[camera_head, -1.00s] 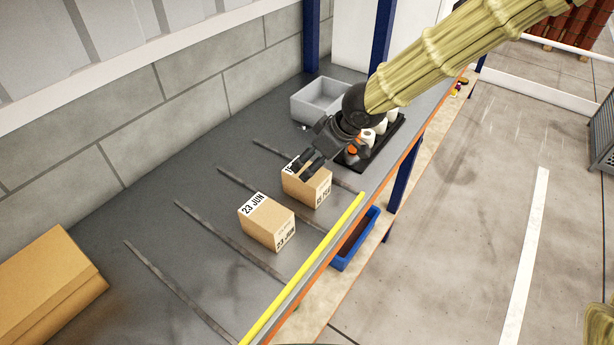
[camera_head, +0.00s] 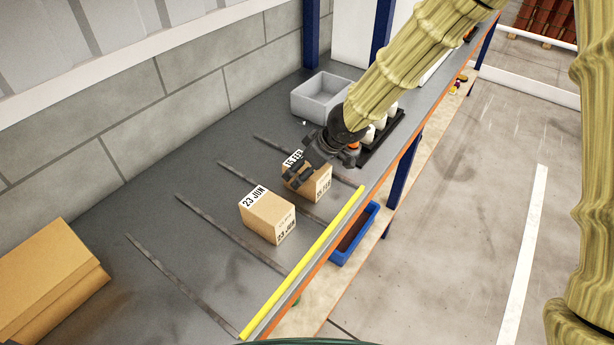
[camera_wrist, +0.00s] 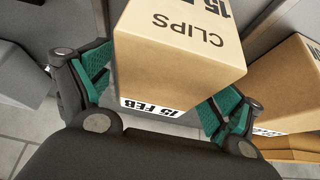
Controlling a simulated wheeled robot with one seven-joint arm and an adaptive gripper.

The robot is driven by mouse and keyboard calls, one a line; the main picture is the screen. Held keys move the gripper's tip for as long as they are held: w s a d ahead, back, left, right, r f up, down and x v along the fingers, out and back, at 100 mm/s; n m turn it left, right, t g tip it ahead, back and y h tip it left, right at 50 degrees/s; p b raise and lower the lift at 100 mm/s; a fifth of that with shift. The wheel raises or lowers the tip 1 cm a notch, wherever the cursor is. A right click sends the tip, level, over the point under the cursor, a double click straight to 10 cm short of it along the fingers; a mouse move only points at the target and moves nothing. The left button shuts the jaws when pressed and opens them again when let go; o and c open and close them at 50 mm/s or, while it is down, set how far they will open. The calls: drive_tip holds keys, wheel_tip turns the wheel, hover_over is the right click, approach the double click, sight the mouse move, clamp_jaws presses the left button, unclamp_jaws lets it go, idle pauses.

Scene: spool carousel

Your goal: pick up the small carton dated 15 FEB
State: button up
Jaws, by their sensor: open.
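The small carton dated 15 FEB (camera_head: 318,185) stands on the grey shelf, partly hidden by my gripper in the head view. In the wrist view this carton (camera_wrist: 175,60) shows the words CLIPS and 15 FEB and sits between the spread fingers. My gripper (camera_head: 295,178) is open at the carton, with a finger to either side of it. It also shows in the wrist view (camera_wrist: 155,100), its green-padded fingers apart. I cannot tell whether either finger touches the carton.
A carton dated 23 JUN (camera_head: 267,217) stands just left of the 15 FEB one. A grey bin (camera_head: 322,97) and a black tray (camera_head: 385,145) with white spools are behind. A yellow strip (camera_head: 305,262) edges the shelf. Larger cardboard (camera_head: 45,280) lies at left.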

drive_tip(key=shift+x, duration=1.1)
drive_tip(key=shift+f, duration=0.15)
drive_tip(key=shift+s, duration=0.15)
drive_tip(key=c, duration=1.1)
drive_tip(key=shift+c, duration=0.3)
